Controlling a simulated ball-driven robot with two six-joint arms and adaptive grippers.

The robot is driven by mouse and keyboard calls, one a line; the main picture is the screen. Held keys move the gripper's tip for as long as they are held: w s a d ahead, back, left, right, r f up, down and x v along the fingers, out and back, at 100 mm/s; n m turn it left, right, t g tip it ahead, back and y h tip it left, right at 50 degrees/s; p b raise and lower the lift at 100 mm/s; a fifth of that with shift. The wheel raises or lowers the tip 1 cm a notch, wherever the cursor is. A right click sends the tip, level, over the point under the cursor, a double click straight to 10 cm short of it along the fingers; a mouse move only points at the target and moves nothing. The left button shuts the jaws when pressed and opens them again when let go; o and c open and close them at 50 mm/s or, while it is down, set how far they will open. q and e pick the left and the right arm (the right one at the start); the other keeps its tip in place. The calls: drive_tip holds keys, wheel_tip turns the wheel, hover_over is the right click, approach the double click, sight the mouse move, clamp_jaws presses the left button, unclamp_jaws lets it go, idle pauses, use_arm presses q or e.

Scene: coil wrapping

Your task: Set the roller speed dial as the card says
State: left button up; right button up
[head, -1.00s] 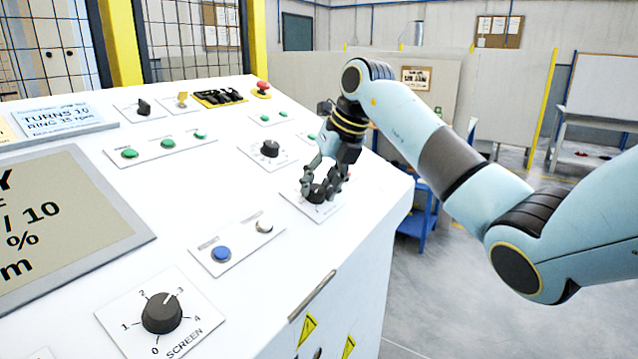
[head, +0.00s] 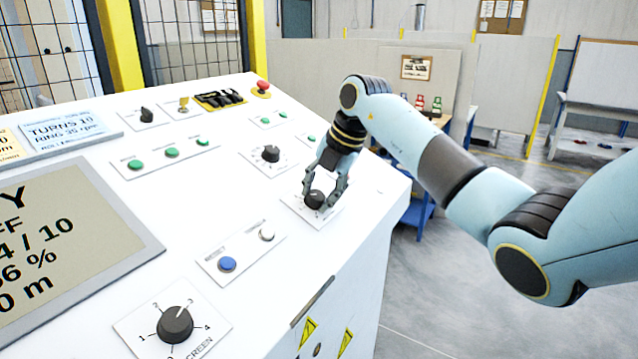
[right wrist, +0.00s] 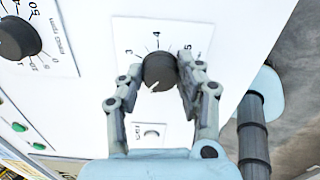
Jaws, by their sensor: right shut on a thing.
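My right gripper (head: 325,190) is shut on a dark round dial (head: 314,199) at the right edge of the sloping white panel. In the right wrist view, the fingers (right wrist: 160,78) stand on either side of this dial (right wrist: 158,70). Numerals 3, 4 and 5 show on its plate, and a white mark shows on the knob's lower-left side. Its name label is not readable. The blue-white card (head: 62,131) at the panel's upper left reads "TURNS 10" and "RING 35 rpm"; its lower line is too small to read surely. My left gripper is out of view.
Another dial (head: 270,154) sits just behind the held one. A SCREEN dial (head: 175,325), a blue button (head: 227,264) and a white button (head: 266,235) are nearer. A red stop button (head: 262,87) is at the back. A grey display (head: 60,240) lies left.

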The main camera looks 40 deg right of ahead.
drive_tip(key=m+p, duration=0.2)
drive_tip(key=m, duration=0.2)
drive_tip(key=shift+d+r+m+p, duration=0.1)
drive_tip(key=shift+m+p, duration=0.2)
drive_tip(key=shift+p, duration=0.05)
idle(0.4)
drive_tip(key=o, duration=1.1)
drive_tip(key=shift+o, duration=0.2)
drive_tip(key=v, duration=1.2)
